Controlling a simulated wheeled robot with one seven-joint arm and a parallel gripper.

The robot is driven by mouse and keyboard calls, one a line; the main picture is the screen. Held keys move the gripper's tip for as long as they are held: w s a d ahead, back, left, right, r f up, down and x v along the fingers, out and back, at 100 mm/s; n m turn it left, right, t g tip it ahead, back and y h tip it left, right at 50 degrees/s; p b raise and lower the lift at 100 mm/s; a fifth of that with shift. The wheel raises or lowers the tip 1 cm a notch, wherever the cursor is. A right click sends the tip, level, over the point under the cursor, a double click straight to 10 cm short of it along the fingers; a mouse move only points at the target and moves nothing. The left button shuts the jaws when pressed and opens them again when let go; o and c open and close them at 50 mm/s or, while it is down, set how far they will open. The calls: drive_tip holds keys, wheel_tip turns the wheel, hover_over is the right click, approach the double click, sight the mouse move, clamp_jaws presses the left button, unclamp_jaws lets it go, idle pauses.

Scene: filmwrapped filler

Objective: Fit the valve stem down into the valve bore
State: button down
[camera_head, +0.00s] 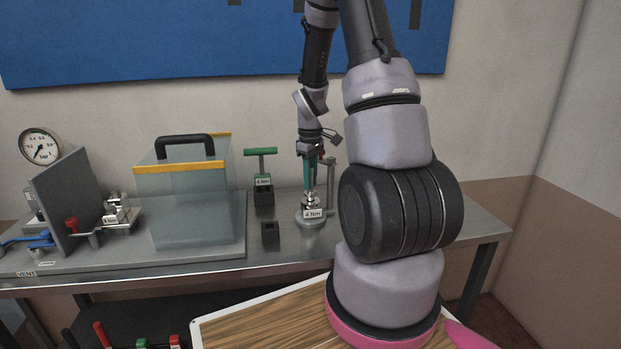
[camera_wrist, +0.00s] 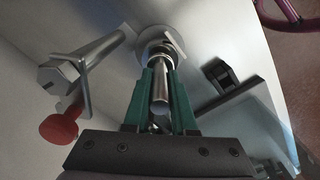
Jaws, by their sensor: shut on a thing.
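My gripper (camera_head: 310,188) points straight down over a round-based metal valve body (camera_head: 311,217) with a "4 Nm" label, right of the middle of the bench. In the wrist view its green fingers (camera_wrist: 161,78) are shut on the valve stem (camera_wrist: 160,92), a bright metal shaft. The stem lies lengthwise between the fingers, with its far end toward the valve body (camera_wrist: 148,54). The bore's mouth is hidden by the stem and fingers. I cannot tell whether the stem's tip is inside the bore or just above it.
A metal post (camera_head: 331,186) stands close on the right of the valve; a red knob (camera_wrist: 60,128) shows beside it in the wrist view. A small black block (camera_head: 270,232), a green T-handled tool (camera_head: 262,168) and a clear box (camera_head: 185,205) stand to the left.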

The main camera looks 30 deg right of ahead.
drive_tip(key=shift+f, duration=0.95)
drive_tip(key=c, duration=0.7)
unclamp_jaws()
drive_tip(key=shift+o, duration=0.2)
wheel_tip(320, 180, up, 11)
drive_tip(key=shift+f, duration=0.1)
